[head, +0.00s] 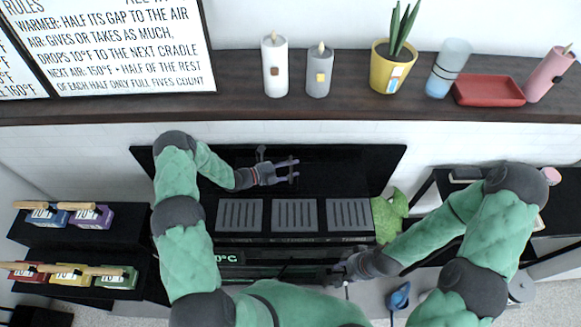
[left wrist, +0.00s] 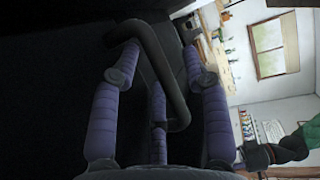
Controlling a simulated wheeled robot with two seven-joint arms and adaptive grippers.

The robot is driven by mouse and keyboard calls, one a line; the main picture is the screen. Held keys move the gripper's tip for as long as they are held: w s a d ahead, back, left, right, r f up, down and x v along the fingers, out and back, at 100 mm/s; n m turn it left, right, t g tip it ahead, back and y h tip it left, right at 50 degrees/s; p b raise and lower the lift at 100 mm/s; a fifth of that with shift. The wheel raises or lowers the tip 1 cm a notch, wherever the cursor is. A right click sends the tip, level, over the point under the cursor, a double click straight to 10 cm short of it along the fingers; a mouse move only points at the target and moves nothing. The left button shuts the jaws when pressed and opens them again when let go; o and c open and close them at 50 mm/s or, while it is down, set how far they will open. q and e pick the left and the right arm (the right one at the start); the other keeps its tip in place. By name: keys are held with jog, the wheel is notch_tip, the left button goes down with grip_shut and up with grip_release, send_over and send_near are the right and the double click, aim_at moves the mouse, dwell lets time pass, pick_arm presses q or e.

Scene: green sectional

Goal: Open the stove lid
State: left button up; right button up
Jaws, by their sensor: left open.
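The stove's wide black lid panel (head: 350,170) spans the area behind three grey slatted grates (head: 294,215), which are uncovered. Its exact tilt is hard to tell. My left gripper (head: 292,170) is in front of the dark panel, fingers pointing right and apart. In the left wrist view its purple fingers (left wrist: 161,60) stand on both sides of a dark bent bar handle (left wrist: 160,65), which passes between them. Whether they touch it is unclear. My right gripper (head: 340,274) is low at the stove's front edge, dark and partly lost against it; its fingers are unclear.
A wooden shelf (head: 340,110) above the stove holds candles (head: 275,65), a yellow plant pot (head: 392,68) and a red tray (head: 488,91). A black rack (head: 60,235) with coloured boxes stands left. A green crumpled item (head: 388,215) lies right of the grates.

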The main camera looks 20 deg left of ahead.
pick_arm(q)
grip_shut()
